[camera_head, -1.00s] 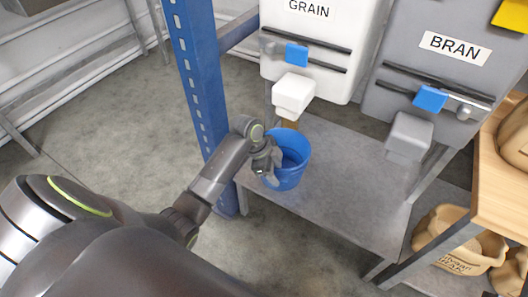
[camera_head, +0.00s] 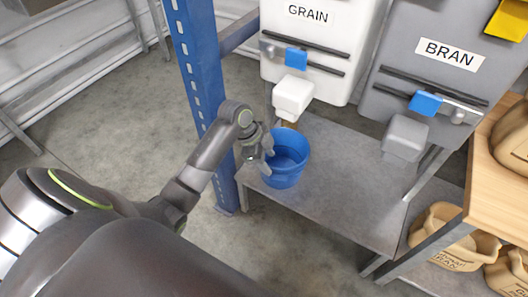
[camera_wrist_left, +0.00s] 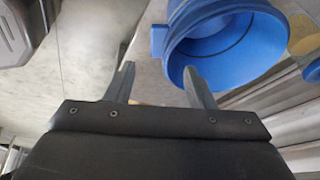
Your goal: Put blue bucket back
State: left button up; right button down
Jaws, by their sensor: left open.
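The blue bucket (camera_head: 289,172) stands upright on the grey metal shelf (camera_head: 345,190), below the white GRAIN hopper's spout (camera_head: 293,97). My left gripper (camera_head: 266,160) is at the bucket's left side, close to its rim. In the left wrist view the gripper (camera_wrist_left: 158,68) is open with nothing between its fingers. There the bucket (camera_wrist_left: 222,50) lies to the right, and the right finger overlaps its rim in the picture; I cannot tell whether they touch. The bucket's inside looks empty where it shows. My right gripper is not in view.
A blue upright post (camera_head: 200,75) stands just left of the bucket, near my left arm. The grey BRAN hopper (camera_head: 425,60) hangs to the right. Several sacks sit at the far right on the wooden shelf (camera_head: 490,195) and below it. The shelf right of the bucket is clear.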

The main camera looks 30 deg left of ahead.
pick_arm(q)
jog(key=s+a+r+n+t+y, duration=0.1)
jog(key=s+n+t+y, duration=0.2)
jog(key=s+n, duration=1.2)
jog(key=s+t, duration=0.2)
jog(key=s, duration=0.6)
jog(key=shift+r+t+p, duration=0.2)
jog(key=shift+t+p, duration=0.1)
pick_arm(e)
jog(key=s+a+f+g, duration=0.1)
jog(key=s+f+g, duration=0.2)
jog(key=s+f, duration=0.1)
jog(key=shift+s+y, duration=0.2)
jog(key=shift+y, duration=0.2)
